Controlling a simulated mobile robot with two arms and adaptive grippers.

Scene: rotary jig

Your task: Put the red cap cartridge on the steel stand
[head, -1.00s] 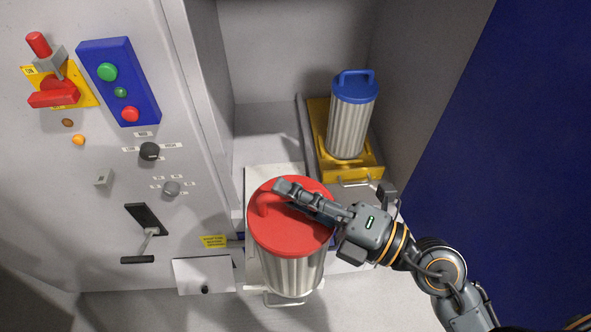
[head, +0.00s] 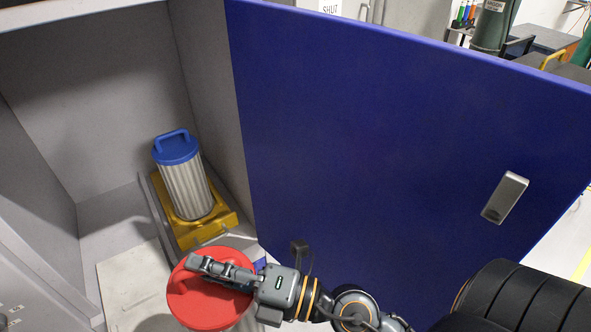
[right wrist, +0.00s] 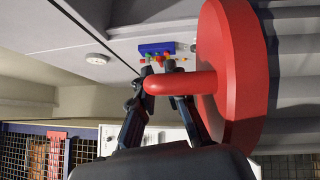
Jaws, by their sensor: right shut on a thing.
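The red cap cartridge hangs upright from my right gripper (head: 222,268) in front of the open cabinet. Its red cap (head: 205,305) shows low in the head view, and its ribbed metal body (head: 248,322) is mostly cut off by the bottom edge. In the right wrist view, the fingers (right wrist: 165,70) are shut on the red handle (right wrist: 185,83) of the cap (right wrist: 240,80). My left gripper is not in view. I cannot make out the steel stand in these frames.
A blue-capped cartridge (head: 187,190) stands on a yellow base (head: 222,228) inside the cabinet. A pale plate (head: 125,275) lies left of it. The open blue door (head: 390,140) stands right of the opening, close to my right arm. A bench (head: 540,38) is beyond.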

